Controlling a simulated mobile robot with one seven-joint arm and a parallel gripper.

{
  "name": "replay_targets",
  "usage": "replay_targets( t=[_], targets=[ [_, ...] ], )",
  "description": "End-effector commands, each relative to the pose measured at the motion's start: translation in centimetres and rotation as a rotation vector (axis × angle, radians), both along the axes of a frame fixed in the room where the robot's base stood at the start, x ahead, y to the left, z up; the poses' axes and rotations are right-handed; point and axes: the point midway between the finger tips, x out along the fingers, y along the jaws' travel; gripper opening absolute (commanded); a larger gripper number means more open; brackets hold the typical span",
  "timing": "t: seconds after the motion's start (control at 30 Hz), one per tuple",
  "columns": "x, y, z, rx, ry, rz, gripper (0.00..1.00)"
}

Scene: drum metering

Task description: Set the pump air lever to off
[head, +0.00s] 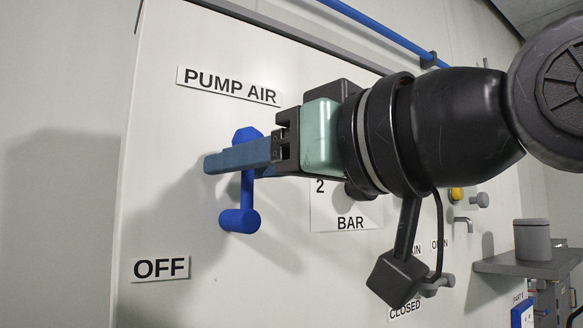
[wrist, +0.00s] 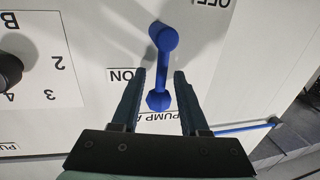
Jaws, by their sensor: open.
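The blue pump air lever (head: 239,220) is on the pale panel below the PUMP AIR label (head: 230,86). Its arm points down from the hub, and its knob is to the right of and above the OFF label (head: 160,268). My gripper (head: 212,162) is open and reaches in from the right; its fingers hide part of the lever's arm. In the wrist view, where the labels appear inverted, the lever (wrist: 162,72) stands between the open fingers of my gripper (wrist: 160,72), with gaps visible on both sides. The ON label (wrist: 122,76) is to its left.
A black gauge knob (wrist: 8,72) with a numbered scale sits beside the lever. A BAR label (head: 350,223), a yellow button (head: 456,194) and a grey shelf (head: 525,265) are to the right. The panel left of the lever is clear.

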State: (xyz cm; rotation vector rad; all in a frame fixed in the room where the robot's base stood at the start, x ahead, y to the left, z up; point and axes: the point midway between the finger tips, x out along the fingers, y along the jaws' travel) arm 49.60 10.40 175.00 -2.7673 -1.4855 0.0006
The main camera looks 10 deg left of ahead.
Motion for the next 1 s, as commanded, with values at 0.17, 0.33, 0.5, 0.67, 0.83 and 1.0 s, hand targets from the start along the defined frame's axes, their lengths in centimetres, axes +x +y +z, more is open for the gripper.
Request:
replay_targets(
  t=[0.17,0.33,0.5,0.67,0.83,1.0],
  targets=[
    [-0.02,0.01,0.02,0.0,0.0,0.0,0.44],
    [-0.01,0.02,0.02,0.0,0.0,0.0,0.14],
    [-0.02,0.0,0.1,0.002,-0.002,0.0,0.0],
    [-0.04,-0.04,0.25,0.005,-0.005,-0.001,0.0],
    [-0.05,-0.08,0.38,0.007,-0.007,-0.002,0.0],
    [-0.05,-0.12,0.46,0.008,-0.009,-0.003,0.0]
  ],
)
